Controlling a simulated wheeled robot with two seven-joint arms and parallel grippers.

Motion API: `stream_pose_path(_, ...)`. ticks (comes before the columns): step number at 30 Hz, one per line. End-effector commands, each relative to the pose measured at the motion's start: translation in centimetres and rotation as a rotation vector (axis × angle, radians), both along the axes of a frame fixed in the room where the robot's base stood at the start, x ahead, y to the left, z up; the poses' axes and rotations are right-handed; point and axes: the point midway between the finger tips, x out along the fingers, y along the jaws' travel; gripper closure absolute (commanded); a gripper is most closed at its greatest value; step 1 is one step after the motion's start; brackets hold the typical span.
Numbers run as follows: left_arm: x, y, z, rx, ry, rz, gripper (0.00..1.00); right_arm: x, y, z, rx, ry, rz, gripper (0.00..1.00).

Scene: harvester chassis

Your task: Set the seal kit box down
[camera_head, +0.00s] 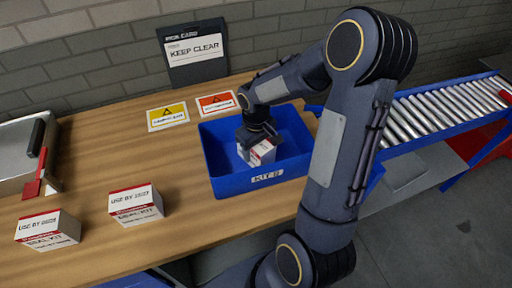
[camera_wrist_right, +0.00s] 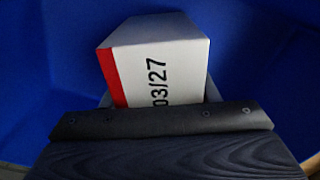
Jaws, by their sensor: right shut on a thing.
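My right gripper (camera_head: 258,138) is shut on a white seal kit box (camera_head: 262,154) with a red band. It holds the box inside the blue bin (camera_head: 267,180) labelled as a kit bin. In the right wrist view the box (camera_wrist_right: 165,62) shows a red edge and the print "03/27", with blue bin surfaces around it. I cannot tell whether the box touches the bin floor. Two other seal kit boxes stand on the table, one marked "USE BY" at the far left (camera_head: 48,230) and one nearer the bin (camera_head: 136,205). My left gripper is not in view.
The wooden table (camera_head: 100,145) has free room left of the bin. A yellow card (camera_head: 167,116) and a red card (camera_head: 216,103) lie behind it. A metal tray (camera_head: 18,160) is at left, a roller conveyor (camera_head: 440,112) at right.

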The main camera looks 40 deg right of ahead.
Motion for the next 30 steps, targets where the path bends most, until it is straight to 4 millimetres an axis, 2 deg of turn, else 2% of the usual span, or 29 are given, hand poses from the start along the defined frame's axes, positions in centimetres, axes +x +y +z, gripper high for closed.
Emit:
stream_pose_path(10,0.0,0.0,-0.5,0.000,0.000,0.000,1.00,0.0,0.0,-0.5,0.000,-0.002,0.000,0.74)
stream_pose_path(11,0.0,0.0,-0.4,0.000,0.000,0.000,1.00,0.0,0.0,-0.4,0.000,-0.001,0.000,0.43)
stream_pose_path(15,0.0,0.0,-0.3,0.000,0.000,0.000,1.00,0.0,0.0,-0.3,0.000,-0.001,0.000,0.25)
stream_pose_path(24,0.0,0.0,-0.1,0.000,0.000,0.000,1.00,0.0,0.0,-0.1,0.000,-0.001,0.000,0.24)
stream_pose_path(28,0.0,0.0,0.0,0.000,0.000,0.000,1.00,0.2,0.0,0.9,-0.002,-0.006,-0.001,0.24)
stream_pose_path(30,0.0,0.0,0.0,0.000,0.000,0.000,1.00,0.2,-0.1,2.1,-0.003,-0.008,0.000,0.24)
